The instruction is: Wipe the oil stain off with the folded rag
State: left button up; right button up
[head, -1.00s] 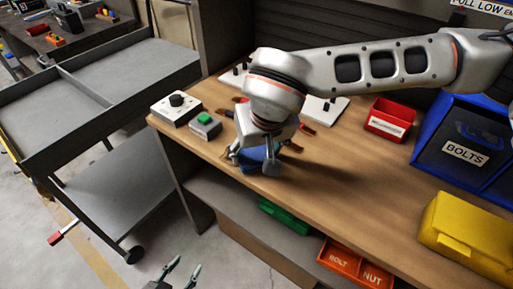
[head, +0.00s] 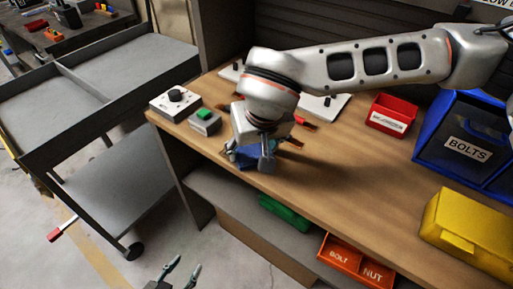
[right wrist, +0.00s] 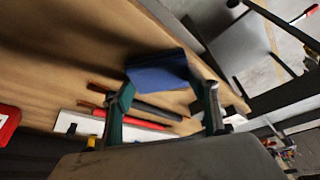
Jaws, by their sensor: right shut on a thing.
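The folded blue rag (head: 246,158) is on the wooden workbench (head: 330,160) near its front edge, mostly hidden under my right gripper (head: 249,157) in the head view. In the right wrist view the rag (right wrist: 158,70) shows as a dark blue block between the fingers of the right gripper (right wrist: 166,98), which is shut on it. The rag is low at the bench top; I cannot tell whether it touches the wood. I cannot make out the oil stain in either view. My left gripper (head: 182,272) is open and empty at the bottom edge, below the bench.
A knob box (head: 175,102) and a green-button box (head: 205,121) stand left of the right gripper. A red bin (head: 391,115), a blue bolts bin (head: 462,140) and a yellow case (head: 465,230) stand right. The bench middle is clear.

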jog(key=shift+w+a, duration=0.45)
jog(key=shift+a, duration=0.15)
jog(key=shift+w+a, duration=0.4)
jog(key=shift+a, duration=0.2)
